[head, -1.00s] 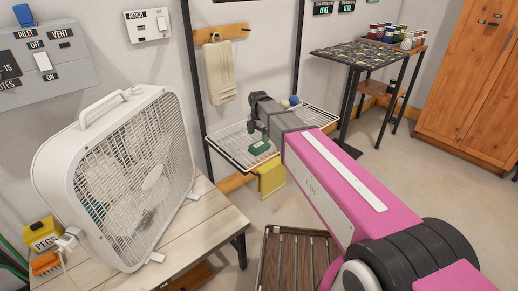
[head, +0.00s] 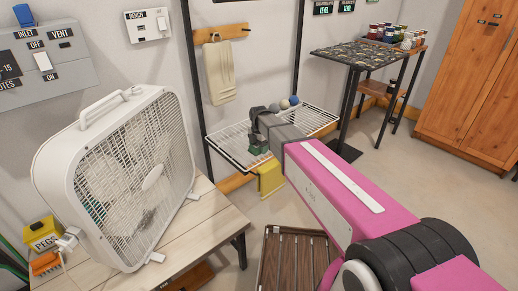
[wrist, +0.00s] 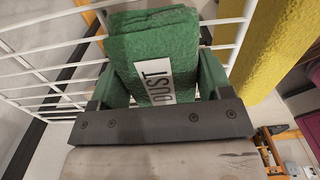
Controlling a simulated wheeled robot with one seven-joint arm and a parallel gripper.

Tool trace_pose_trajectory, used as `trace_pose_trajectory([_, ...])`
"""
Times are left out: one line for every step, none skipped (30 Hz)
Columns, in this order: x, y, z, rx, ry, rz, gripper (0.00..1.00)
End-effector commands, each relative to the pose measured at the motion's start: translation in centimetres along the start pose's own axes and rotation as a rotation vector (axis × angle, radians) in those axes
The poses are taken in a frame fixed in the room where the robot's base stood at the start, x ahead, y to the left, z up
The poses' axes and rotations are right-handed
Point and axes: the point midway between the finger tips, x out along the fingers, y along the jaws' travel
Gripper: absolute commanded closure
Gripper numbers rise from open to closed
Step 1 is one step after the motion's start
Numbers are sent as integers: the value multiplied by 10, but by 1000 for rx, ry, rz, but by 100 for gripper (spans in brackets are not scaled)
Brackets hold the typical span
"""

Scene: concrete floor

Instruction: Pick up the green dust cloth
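The green dust cloth (wrist: 155,55) is a folded bundle with a white DUST label, lying on a white wire rack. In the head view the cloth (head: 258,150) is partly hidden by my gripper (head: 258,142), which points down over it. In the wrist view my gripper (wrist: 160,88) is open, with one green finger on each side of the cloth. A narrow gap shows beside the cloth, so the fingers do not look closed on it.
The wire rack (head: 228,147) is fixed along the wall. A yellow cloth (head: 271,181) hangs at its front edge. A box fan (head: 120,180) stands on a wooden bench (head: 195,225) at left.

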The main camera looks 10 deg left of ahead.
Motion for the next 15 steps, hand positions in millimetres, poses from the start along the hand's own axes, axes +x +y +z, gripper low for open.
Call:
trace_pose_trajectory([0,0,0,0,0,0,44])
trace_pose_trajectory([0,0,0,0,0,0,54])
trace_pose_trajectory([0,0,0,0,0,0,62])
trace_pose_trajectory([0,0,0,0,0,0,62])
trace_pose_trajectory([0,0,0,0,0,0,62])
trace_pose_trajectory([0,0,0,0,0,0,62])
trace_pose_trajectory([0,0,0,0,0,0,62])
trace_pose_trajectory([0,0,0,0,0,0,62])
trace_pose_trajectory([0,0,0,0,0,0,62])
trace_pose_trajectory([0,0,0,0,0,0,62])
trace_pose_trajectory([0,0,0,0,0,0,62])
trace_pose_trajectory([-1,0,0,0,0,0,62])
trace_pose_trajectory([-1,0,0,0,0,0,62])
trace_pose_trajectory([-2,0,0,0,0,0,62])
trace_pose_trajectory([-4,0,0,0,0,0,62])
